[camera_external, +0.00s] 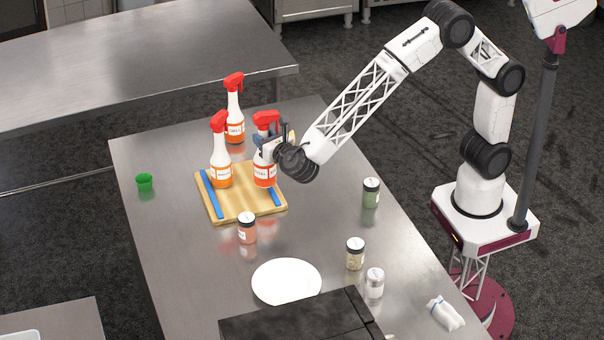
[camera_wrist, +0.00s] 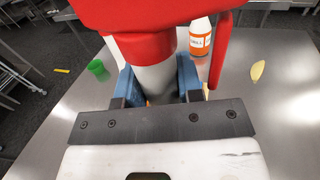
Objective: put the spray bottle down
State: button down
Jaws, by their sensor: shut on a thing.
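My gripper (camera_external: 268,143) is shut on a white spray bottle (camera_external: 265,174) with a red spray head and an orange label. The bottle is upright at the right side of the wooden cutting board (camera_external: 237,213); I cannot tell whether its base touches the board. In the wrist view the blue fingers of my gripper (camera_wrist: 160,85) close around the neck of the held bottle (camera_wrist: 155,45), whose red head fills the top. A second spray bottle (camera_external: 221,160) stands on the board to the left. A third spray bottle (camera_external: 235,120) stands behind on the metal table.
The board has blue strips (camera_external: 211,194) at its sides. A green cup (camera_external: 145,182), spice jars (camera_external: 247,228) (camera_external: 371,192) (camera_external: 355,253) (camera_external: 375,283), a white plate (camera_external: 287,282) and a dark box (camera_external: 295,322) are on the metal table (camera_external: 180,255). The table's left side is mostly clear.

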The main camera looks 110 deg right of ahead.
jog(key=shift+w+d+f, duration=0.1)
jog(key=shift+w+d, duration=0.05)
jog(key=shift+w, duration=1.25)
jog(key=shift+w, duration=0.2)
jog(key=shift+w+f, duration=0.1)
jog(key=shift+f, duration=1.85)
jog(key=c, duration=0.8)
grip_release()
